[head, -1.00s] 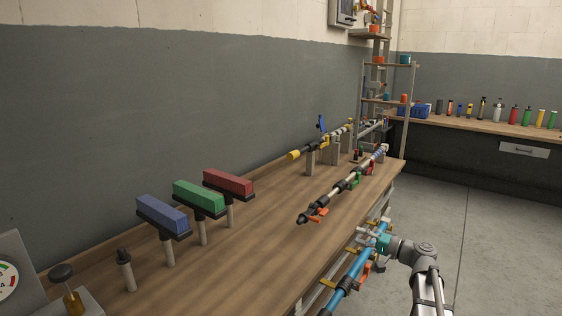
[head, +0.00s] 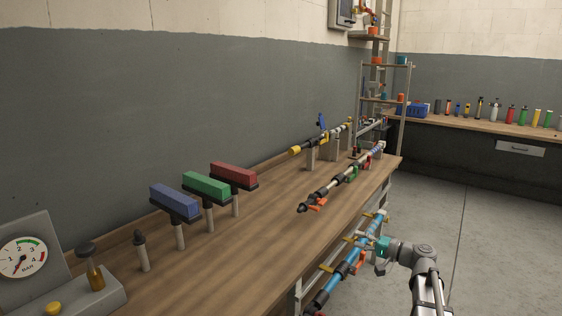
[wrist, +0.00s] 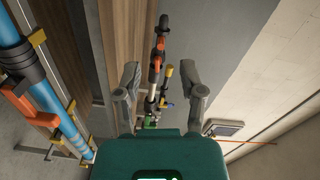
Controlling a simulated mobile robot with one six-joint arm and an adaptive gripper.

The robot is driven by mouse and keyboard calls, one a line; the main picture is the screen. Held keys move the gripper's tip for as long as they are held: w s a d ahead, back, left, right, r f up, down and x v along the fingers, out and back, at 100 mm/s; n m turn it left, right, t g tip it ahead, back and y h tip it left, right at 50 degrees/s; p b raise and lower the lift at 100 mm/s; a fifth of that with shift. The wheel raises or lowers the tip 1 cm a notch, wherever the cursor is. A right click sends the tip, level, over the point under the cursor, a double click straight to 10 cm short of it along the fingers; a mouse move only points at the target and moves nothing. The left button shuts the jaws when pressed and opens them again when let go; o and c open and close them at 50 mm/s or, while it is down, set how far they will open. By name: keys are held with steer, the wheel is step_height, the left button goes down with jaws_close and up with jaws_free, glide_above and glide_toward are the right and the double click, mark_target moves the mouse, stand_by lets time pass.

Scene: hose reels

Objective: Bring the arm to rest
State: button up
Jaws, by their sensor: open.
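My arm reaches up from the bottom right of the head view, with my gripper (head: 368,247) beside the front edge of the bench, close to the blue pipe (head: 343,272). In the wrist view my gripper (wrist: 162,85) shows two grey fingers spread apart with nothing between them. The blue pipe (wrist: 35,85) runs along the left of that view, apart from the fingers. Whether any part of the gripper touches the pipe in the head view I cannot tell.
The wooden bench (head: 265,240) carries blue (head: 174,201), green (head: 207,187) and red (head: 234,175) blocks on posts, a gauge (head: 22,257) and a pipe with valves (head: 340,180). Bottles line the back counter (head: 460,125). Grey floor at right (head: 490,230) is clear.

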steer(key=s+a+f+n+g+h, duration=0.3)
steer(key=s+a+f+g+h, duration=0.25)
steer(key=s+a+f, duration=0.45)
steer(key=s+d+f+n+g+h, duration=0.2)
steer(key=s+f+g+h, duration=0.3)
steer(key=s+f+h, duration=0.5)
step_height(320, 180, up, 19)
steer(key=s+y+p, duration=0.1)
steer(key=p, duration=1.5)
steer(key=shift+d+f+p, duration=0.15)
steer(key=shift+p, duration=0.2)
